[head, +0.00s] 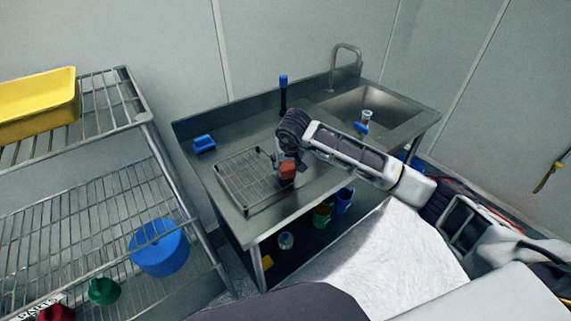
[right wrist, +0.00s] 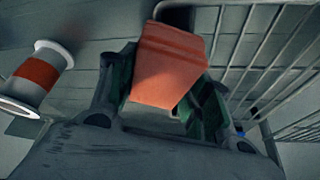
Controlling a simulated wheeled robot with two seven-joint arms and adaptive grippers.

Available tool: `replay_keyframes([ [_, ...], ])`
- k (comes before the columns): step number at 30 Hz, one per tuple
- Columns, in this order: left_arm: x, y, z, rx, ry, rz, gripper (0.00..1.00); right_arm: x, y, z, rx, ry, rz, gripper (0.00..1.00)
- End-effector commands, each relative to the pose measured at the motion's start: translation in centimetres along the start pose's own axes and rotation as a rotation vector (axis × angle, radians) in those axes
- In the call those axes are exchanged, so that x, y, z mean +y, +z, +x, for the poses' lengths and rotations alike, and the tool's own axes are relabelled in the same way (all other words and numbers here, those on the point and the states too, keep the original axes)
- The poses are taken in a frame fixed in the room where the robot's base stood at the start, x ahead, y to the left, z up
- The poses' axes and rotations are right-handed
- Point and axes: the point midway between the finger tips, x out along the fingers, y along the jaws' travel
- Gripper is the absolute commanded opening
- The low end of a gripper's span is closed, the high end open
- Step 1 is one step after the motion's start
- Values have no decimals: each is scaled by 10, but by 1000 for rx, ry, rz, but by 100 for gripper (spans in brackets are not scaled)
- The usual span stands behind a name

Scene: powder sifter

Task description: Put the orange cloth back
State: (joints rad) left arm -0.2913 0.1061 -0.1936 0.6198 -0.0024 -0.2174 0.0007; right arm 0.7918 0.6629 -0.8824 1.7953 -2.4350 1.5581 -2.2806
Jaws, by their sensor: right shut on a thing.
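The orange cloth (head: 287,171) is a small folded block at the right edge of the wire rack on the steel counter. My right gripper (head: 284,165) is shut on it. In the right wrist view the cloth (right wrist: 168,65) sits between the two green-padded fingers of my right gripper (right wrist: 160,95), beside the rack's wires. Whether the cloth touches the rack or counter I cannot tell. My left gripper is not in view.
The wire rack (head: 240,190) stands on the sink counter (head: 235,138). A blue block (head: 204,144) and a blue-topped black stick (head: 283,95) are behind it. The sink (head: 370,104) is at right. A wire shelf (head: 80,215) holding a yellow bin (head: 38,103) stands at left. A white, orange-banded spool-like object (right wrist: 38,75) is beside my gripper.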

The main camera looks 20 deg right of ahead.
Motion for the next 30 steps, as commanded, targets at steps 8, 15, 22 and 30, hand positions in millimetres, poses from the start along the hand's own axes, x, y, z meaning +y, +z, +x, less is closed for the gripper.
replay_keyframes([
  [8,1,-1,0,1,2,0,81,0,1,4,1,0,0,30],
  [15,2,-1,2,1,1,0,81,0,2,5,2,0,-1,30],
  [22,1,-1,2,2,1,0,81,0,2,6,1,0,-1,64],
  [30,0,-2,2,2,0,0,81,0,2,6,1,0,-1,70],
])
